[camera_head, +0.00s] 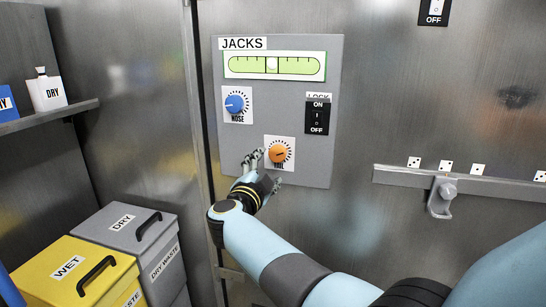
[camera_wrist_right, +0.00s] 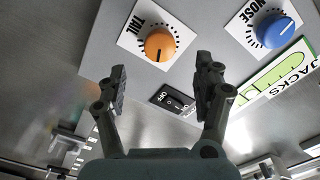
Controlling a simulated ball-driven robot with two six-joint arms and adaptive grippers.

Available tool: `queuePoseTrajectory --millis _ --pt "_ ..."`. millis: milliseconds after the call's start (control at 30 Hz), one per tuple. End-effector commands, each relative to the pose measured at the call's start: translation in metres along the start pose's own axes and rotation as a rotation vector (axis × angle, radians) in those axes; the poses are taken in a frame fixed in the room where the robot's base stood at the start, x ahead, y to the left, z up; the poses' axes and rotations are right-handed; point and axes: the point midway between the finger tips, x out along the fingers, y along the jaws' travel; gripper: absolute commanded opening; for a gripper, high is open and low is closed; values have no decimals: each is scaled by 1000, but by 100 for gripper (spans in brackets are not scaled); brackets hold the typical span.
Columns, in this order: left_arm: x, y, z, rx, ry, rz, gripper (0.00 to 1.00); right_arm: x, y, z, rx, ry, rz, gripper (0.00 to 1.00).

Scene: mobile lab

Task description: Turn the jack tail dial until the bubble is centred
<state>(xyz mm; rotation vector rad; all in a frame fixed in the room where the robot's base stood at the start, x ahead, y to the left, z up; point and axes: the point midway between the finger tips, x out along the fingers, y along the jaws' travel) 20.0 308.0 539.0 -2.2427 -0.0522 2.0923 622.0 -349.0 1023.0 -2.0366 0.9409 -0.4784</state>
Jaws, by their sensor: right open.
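The orange tail dial (camera_head: 278,153) sits on a white scale card low on the grey jacks panel (camera_head: 325,170). It also shows in the right wrist view (camera_wrist_right: 160,44), beyond and between the fingertips. My right gripper (camera_head: 263,167) is open and empty, just below and left of the tail dial in the head view. In the wrist view its fingers (camera_wrist_right: 161,72) are spread, with no visible contact on the dial. The green level (camera_head: 300,66) is at the panel top, its pale bubble (camera_head: 272,64) between the two middle lines. My left gripper is not in view.
The blue nose dial (camera_head: 235,103) is above left of the tail dial. A black lock switch (camera_head: 317,117) is to the right. A rail with a grey hook (camera_head: 441,197) is further right. Dry and wet waste boxes (camera_head: 128,228) stand lower left.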

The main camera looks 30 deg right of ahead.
Motion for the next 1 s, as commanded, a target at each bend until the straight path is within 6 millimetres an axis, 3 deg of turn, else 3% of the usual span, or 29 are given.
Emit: queuePoseTrajectory --millis 200,400,767,1000 --pt "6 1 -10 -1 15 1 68 46 0 0 -2 1 -3 68" --pt "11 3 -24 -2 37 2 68 72 1 1 -1 -1 -2 68" --pt "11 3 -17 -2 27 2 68 78 0 0 -1 -2 -1 68" --pt "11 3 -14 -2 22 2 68 78 0 0 -1 -2 -1 40"
